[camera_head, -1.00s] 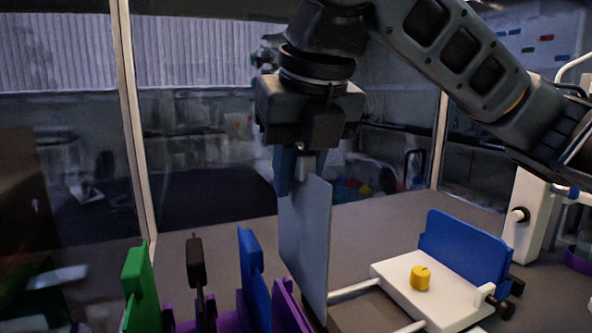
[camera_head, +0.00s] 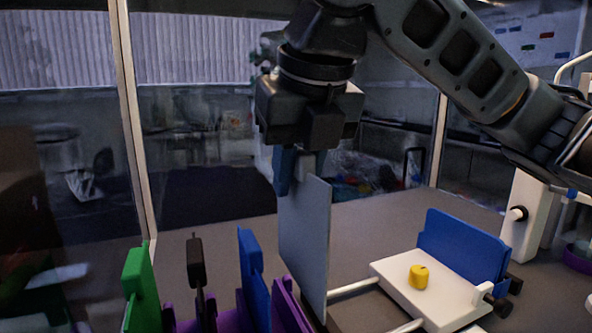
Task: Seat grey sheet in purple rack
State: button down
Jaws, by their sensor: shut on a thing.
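A flat grey sheet (camera_head: 304,246) hangs upright from my gripper (camera_head: 300,177), which is shut on its top edge. The purple rack (camera_head: 287,310) is at the bottom of the view and is cut off by the frame edge. The sheet is at the rack's right side, and its lower edge reaches down close to the rack. I cannot tell whether the sheet touches the rack or stands in a slot. The rack also holds a green plate (camera_head: 140,285), a black plate (camera_head: 196,265) and a blue plate (camera_head: 253,280).
To the right is a white block (camera_head: 432,288) on rails, with a yellow knob (camera_head: 418,277) on top and a blue panel (camera_head: 463,251) behind it. A white upright post (camera_head: 525,217) stands farther right. The grey table is clear behind the rack.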

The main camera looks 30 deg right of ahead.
aim_at(297, 243)
jog(key=shift+f, duration=0.4)
jog(key=shift+f+b, duration=0.35)
jog(key=shift+b, duration=0.1)
jog(key=shift+f+b, duration=2.35)
jog(key=shift+f, duration=1.65)
jog(key=c, duration=0.9)
grip_release()
jog(key=shift+r, duration=0.15)
jog(key=p+v, duration=0.5)
jog(key=shift+s+a+r+p, duration=0.1)
jog(key=shift+s+r+p, duration=0.1)
jog(key=shift+r+p, duration=0.15)
